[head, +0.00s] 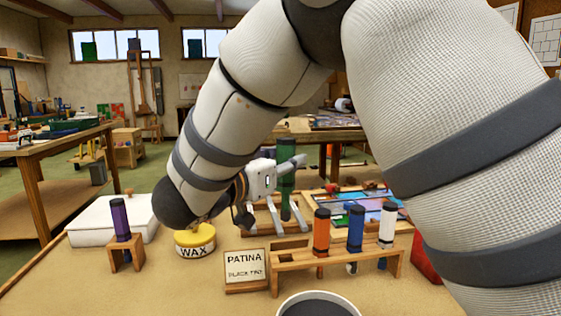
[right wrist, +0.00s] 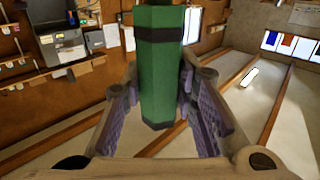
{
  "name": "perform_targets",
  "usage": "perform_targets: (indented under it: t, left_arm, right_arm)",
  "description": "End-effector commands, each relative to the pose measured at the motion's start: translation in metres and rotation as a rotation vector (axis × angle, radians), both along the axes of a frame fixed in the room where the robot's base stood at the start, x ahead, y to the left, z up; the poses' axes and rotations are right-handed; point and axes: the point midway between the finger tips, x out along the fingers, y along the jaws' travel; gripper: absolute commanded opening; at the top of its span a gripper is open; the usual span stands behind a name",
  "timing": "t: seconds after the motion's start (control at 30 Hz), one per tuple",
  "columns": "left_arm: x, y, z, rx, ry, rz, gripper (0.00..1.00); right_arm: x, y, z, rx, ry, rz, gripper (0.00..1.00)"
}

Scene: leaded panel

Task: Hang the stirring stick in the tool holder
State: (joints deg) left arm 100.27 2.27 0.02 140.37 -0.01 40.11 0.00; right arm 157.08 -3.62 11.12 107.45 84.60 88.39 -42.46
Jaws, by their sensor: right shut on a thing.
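The green stick (head: 287,178), taken as the stirring stick, has a thick green handle with a dark band and stands about upright. My right gripper (head: 281,172) is shut on its handle, above the back of the table. The right wrist view shows the green handle (right wrist: 160,75) between the purple-padded fingers (right wrist: 160,105). The wooden tool holder (head: 290,257) stands nearer and to the right; orange (head: 321,230), blue (head: 356,228) and white (head: 388,224) handles hang in it. I cannot tell whether the stick's lower end touches anything. My left gripper is out of view.
A yellow wax tin (head: 195,241) and a PATINA sign (head: 245,270) stand left of the holder. A purple handle (head: 121,218) stands in a small wooden stand (head: 126,256). A dark round vessel (head: 318,304) is at the front. A glass panel (head: 350,207) lies behind.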

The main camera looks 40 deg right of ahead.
Motion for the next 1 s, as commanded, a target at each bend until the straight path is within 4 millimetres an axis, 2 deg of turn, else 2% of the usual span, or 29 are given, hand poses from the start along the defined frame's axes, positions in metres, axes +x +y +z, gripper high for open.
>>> perform_targets:
  t: [0.47, 1.0]
  left_arm:
    - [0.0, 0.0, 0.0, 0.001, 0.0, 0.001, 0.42]
    - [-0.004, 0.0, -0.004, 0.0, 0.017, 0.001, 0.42]
  right_arm:
    - [-0.002, 0.0, -0.001, 0.0, 0.001, -0.005, 0.0]
    - [-0.001, 0.0, -0.061, -0.001, 0.006, -0.004, 0.0]
